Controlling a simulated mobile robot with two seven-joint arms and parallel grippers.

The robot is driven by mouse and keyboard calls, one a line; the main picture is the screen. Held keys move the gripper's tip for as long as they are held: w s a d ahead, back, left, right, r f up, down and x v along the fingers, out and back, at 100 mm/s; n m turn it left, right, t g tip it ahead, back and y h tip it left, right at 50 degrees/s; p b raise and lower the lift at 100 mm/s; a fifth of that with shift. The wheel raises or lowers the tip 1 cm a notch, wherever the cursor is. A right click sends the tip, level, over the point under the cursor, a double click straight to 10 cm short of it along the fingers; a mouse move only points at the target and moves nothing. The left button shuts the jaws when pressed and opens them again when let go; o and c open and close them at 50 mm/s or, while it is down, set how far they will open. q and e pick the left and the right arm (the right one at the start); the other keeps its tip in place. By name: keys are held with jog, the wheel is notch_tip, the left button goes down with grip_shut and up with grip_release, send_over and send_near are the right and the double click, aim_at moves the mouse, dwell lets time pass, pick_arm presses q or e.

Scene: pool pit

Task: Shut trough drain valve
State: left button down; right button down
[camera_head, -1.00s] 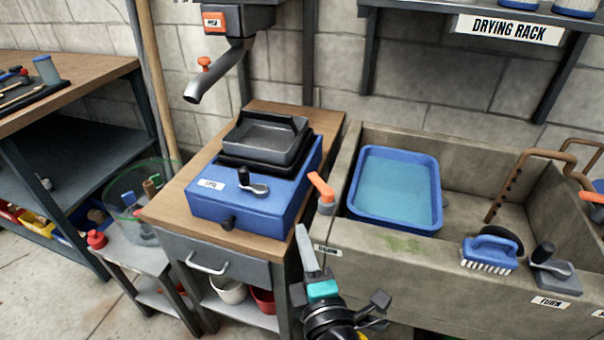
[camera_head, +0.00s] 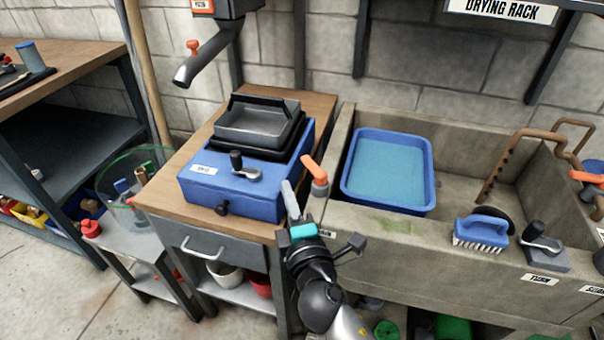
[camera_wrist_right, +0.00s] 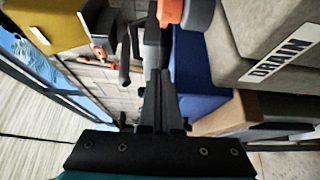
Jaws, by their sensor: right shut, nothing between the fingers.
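The drain valve has an orange lever (camera_head: 314,171) on a grey round base. It sits on the near left corner of the concrete trough (camera_head: 400,245). In the right wrist view the lever's orange end (camera_wrist_right: 169,12) shows at the top, near the DRAIN label (camera_wrist_right: 283,60). My right gripper (camera_head: 288,188) is shut and empty, just left of and slightly below the lever in the head view. In the right wrist view its dark fingers (camera_wrist_right: 158,45) reach up toward the lever; I cannot tell whether they touch it. My left gripper is not in view.
A blue press (camera_head: 235,190) with a crank stands on a wooden-topped cabinet just left of the valve. A blue basin (camera_head: 375,207) of water sits in the trough. A blue brush (camera_head: 481,232) and another crank (camera_head: 540,240) are on the front rim. A spout (camera_head: 200,65) hangs above.

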aim_at(314, 169)
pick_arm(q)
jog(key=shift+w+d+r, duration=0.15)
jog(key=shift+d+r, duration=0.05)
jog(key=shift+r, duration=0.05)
pick_arm(e)
jog(key=w+d, duration=0.2)
jog(key=w, duration=0.3)
jog(key=shift+w+d, duration=0.25)
jog(key=shift+d, duration=0.1)
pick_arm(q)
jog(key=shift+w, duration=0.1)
